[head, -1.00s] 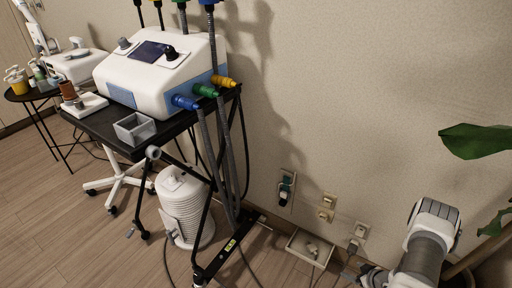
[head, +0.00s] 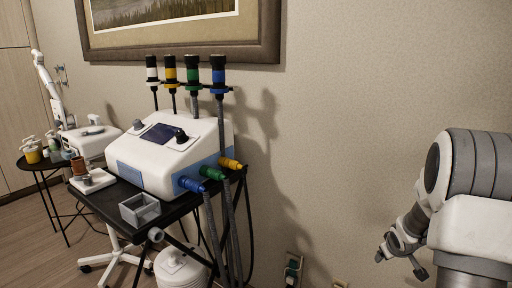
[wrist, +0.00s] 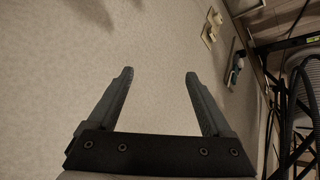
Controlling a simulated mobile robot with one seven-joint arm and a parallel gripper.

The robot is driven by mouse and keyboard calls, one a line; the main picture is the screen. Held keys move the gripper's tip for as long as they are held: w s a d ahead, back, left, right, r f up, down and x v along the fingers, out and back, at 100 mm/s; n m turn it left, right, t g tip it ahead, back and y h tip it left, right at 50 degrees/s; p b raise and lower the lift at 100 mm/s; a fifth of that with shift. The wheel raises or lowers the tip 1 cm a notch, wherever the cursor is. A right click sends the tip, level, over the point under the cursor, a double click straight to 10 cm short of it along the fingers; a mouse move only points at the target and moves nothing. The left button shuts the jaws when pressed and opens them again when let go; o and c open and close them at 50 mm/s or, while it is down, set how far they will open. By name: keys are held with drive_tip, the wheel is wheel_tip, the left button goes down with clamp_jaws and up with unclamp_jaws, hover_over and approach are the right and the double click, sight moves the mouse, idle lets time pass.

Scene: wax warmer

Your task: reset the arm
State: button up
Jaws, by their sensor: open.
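My gripper (head: 399,264) shows at the lower right of the head view, at the end of my folded grey and white arm. It points down and hangs in front of the bare wall, well to the right of the black trolley (head: 178,213). In the wrist view my gripper (wrist: 159,73) has its two dark fingers spread wide apart. Nothing is between them; only the beige wall lies beyond.
A white machine (head: 170,150) with coloured connectors stands on the trolley beside a grey open box (head: 139,209). A framed picture (head: 265,40) hangs above. Wall sockets (head: 293,270) sit low, and also show in the wrist view (wrist: 211,26).

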drive_tip(key=s+a+r+m, duration=0.1)
drive_tip(key=s+a+r, duration=0.25)
drive_tip(key=r, duration=0.25)
drive_tip(key=s+a+r, duration=0.2)
drive_tip(key=a+r, duration=0.2)
drive_tip(key=r, duration=0.2)
drive_tip(key=s+a+r+y, duration=0.1)
drive_tip(key=s+a+r, duration=0.2)
drive_tip(key=s+a, duration=0.4)
drive_tip(key=s+a+r+m+g+y, duration=0.1)
drive_tip(key=s+a+r, duration=0.3)
drive_tip(key=s, duration=0.5)
drive_tip(key=s+a+r+y, duration=0.1)
drive_tip(key=s+a+r, duration=0.1)
drive_tip(key=s+a, duration=0.55)
wheel_tip(320, 180, up, 21)
drive_tip(key=p, duration=2.1)
drive_tip(key=shift+s+d, duration=0.3)
drive_tip(key=shift+s, duration=0.15)
drive_tip(key=shift+d+m, duration=0.3)
drive_tip(key=shift+d, duration=0.05)
